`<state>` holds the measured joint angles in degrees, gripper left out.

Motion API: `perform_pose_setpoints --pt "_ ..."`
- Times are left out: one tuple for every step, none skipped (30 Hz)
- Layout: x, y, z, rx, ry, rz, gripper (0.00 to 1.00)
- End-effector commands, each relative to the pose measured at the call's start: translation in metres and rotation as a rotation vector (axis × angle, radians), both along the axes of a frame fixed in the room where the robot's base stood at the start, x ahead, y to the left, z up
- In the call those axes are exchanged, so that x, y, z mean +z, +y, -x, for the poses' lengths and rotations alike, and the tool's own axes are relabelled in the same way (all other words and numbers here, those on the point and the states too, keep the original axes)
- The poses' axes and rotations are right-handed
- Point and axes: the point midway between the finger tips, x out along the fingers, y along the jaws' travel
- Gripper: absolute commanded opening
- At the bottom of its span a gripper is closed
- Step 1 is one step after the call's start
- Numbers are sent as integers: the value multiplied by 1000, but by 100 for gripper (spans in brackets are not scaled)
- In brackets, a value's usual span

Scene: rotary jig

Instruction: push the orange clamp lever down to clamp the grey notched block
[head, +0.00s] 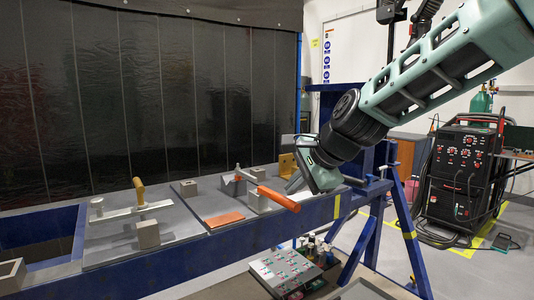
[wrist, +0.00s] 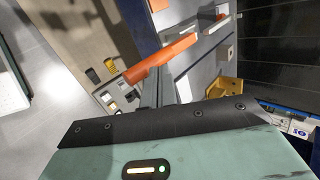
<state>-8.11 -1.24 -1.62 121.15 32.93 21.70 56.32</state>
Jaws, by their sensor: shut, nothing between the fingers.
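The orange clamp lever (head: 279,198) slants out toward the front edge of the jig table in the head view. It crosses the middle of the wrist view (wrist: 160,58). A grey block that looks notched (head: 232,187) sits behind and left of the lever; the clamp's metal rod partly covers it. My gripper (head: 292,184) is shut and empty, just right of the lever. In the wrist view its fingers (wrist: 152,90) reach toward the lever's underside in the picture; I cannot tell whether they touch it.
A yellow-orange bracket (head: 287,163) stands behind my gripper. A flat orange plate (head: 224,219) and a grey block (head: 188,188) lie left of the clamp. A wooden-handled clamp (head: 139,192) is further left. A control box (head: 286,271) sits below the table's front edge.

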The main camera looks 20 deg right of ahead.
Motion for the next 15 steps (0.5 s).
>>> perform_pose_setpoints --pt "-5 0 0 0 0 0 0" --pt "-6 0 -1 0 0 0 0" --pt "-7 0 -1 0 1 0 0" --pt "-8 0 -1 0 1 0 0" --pt "-9 0 -1 0 1 0 0" --pt "-9 -1 -1 0 1 0 0" --pt "-10 0 -1 0 1 0 0" --pt "-10 -1 -1 0 1 0 0" --pt "-11 -1 -1 0 1 0 0" --pt "-11 -1 -1 0 2 1 0" --pt "-11 -1 -1 0 2 1 0" --pt "-11 -1 -1 0 2 1 0" --pt "-11 -1 -1 0 2 1 0" --pt "-12 -1 -1 0 3 1 0" --pt "-12 -1 -1 0 3 1 0"
